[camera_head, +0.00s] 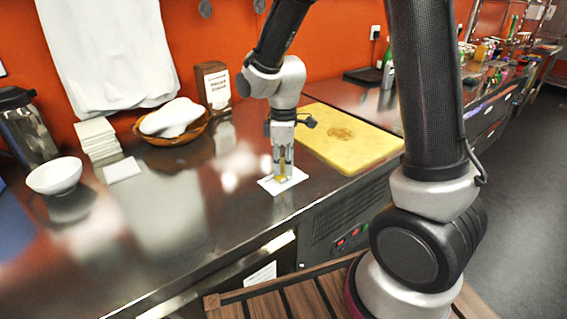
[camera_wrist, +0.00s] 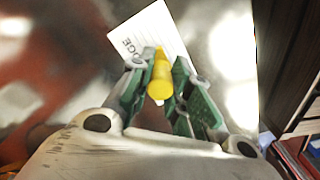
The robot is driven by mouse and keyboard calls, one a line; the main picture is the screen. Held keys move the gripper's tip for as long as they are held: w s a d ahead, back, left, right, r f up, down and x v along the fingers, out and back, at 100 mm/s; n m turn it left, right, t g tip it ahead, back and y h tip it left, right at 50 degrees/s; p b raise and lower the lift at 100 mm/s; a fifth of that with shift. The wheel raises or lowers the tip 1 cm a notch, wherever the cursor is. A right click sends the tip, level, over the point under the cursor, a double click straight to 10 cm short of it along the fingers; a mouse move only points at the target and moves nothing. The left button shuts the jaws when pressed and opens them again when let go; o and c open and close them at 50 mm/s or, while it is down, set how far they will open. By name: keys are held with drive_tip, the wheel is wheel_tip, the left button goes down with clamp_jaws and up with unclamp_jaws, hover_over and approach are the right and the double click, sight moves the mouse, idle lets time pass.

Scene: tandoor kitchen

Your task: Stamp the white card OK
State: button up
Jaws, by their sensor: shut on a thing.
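A white card (camera_head: 270,186) lies flat on the steel counter, directly below my gripper. In the wrist view the white card (camera_wrist: 155,30) shows printed dark letters, of which "DGE" can be read, and fainter lines. My gripper (camera_head: 283,170) points down over the card and is shut on a yellow stamp (camera_wrist: 160,76). In the wrist view my gripper's green-padded fingers (camera_wrist: 161,88) sit on both sides of it. The stamp's lower end is at or just above the card; I cannot tell if it touches. The stamp's face is hidden.
A yellow cutting board (camera_head: 350,137) lies right of the card. To the left are a small white card (camera_head: 122,169), a stack of white squares (camera_head: 98,139), a white bowl (camera_head: 54,176) and a brown basket (camera_head: 190,135). The counter's front edge is close to the card.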

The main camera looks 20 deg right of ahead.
drive_tip(key=shift+r, duration=0.1)
idle(0.3)
drive_tip(key=shift+r, duration=3.45)
